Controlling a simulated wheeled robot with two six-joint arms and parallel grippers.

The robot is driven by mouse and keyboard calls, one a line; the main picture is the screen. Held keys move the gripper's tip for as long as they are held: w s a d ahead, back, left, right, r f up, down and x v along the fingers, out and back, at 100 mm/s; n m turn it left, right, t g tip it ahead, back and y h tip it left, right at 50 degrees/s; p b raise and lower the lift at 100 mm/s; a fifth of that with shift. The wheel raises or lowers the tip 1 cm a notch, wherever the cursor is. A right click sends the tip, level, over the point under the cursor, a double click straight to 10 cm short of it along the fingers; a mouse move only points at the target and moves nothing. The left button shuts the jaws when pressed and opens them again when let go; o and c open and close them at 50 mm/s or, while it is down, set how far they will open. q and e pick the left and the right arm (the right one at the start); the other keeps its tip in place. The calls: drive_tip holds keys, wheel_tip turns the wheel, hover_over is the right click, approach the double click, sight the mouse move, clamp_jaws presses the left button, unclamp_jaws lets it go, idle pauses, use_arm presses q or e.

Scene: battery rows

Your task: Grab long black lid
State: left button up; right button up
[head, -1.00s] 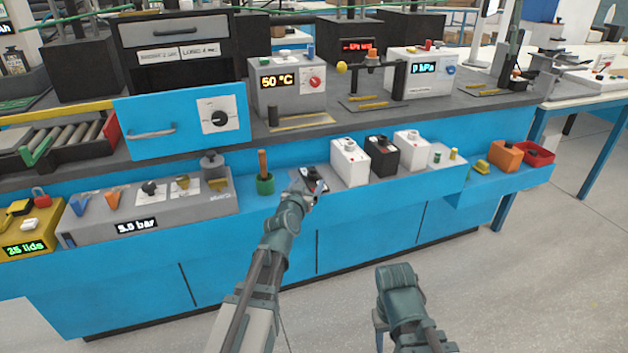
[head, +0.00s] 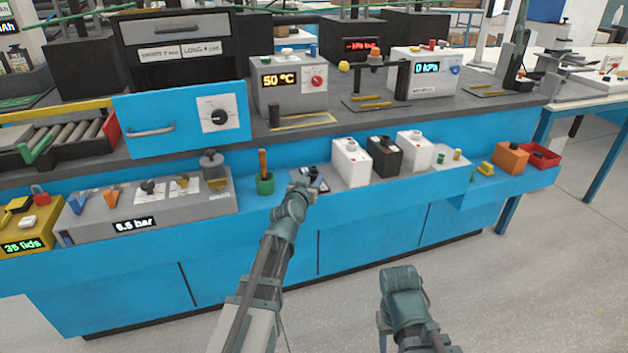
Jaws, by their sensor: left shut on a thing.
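My left gripper (head: 308,186) is at the front blue ledge, between the green cup and the first white battery. It is shut on a small dark piece (head: 317,176), which looks like the black lid. The jaws and my wrist hide much of this piece, so its full length cannot be told. It is at or just above a grey tray on the ledge. My right arm shows at the lower right, in front of the bench, but its gripper fingers do not show.
Right of the left gripper stand a white battery (head: 351,162), a black battery (head: 383,157) and another white battery (head: 412,151). A grey pressure box (head: 150,205) stands further left. The floor in front is clear.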

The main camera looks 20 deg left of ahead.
use_arm(q)
clamp_jaws()
drive_tip(key=shift+r, duration=0.15)
use_arm(e)
drive_tip(key=shift+r, duration=0.1)
